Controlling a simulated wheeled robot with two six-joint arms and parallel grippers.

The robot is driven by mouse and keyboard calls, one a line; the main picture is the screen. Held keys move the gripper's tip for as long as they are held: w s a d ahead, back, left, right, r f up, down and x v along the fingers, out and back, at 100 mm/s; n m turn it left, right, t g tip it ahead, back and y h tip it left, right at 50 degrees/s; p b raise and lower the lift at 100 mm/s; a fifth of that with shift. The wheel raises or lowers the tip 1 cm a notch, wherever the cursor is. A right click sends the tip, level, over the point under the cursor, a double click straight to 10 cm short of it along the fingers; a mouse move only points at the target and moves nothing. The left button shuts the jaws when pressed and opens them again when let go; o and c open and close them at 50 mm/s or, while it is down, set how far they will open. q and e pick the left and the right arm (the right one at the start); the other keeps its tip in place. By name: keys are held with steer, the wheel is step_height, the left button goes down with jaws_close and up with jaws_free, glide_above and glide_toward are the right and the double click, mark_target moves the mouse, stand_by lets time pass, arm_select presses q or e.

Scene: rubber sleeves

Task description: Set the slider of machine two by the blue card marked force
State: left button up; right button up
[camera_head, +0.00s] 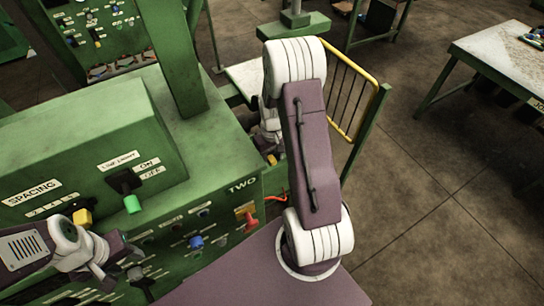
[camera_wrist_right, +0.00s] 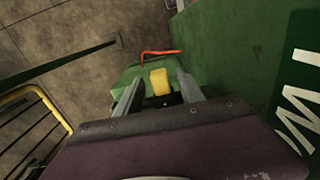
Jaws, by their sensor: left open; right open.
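Machine two (camera_head: 215,135) is a green cabinet with "TWO" on its right end. My left gripper (camera_head: 104,268) is open, just below and right of that knob. My right gripper (camera_head: 268,138) is partly hidden behind my right arm, beyond the machine's right end. In the right wrist view it is open (camera_wrist_right: 157,88), with a yellow block-like part (camera_wrist_right: 160,82) appearing between its fingers; contact cannot be told. No blue card marked force is visible.
A yellow railing (camera_head: 350,95) stands behind my right arm. Open floor (camera_head: 430,190) lies to the right.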

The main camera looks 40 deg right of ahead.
jaws_close()
steer(key=shift+w, duration=0.1)
stand_by(1.2)
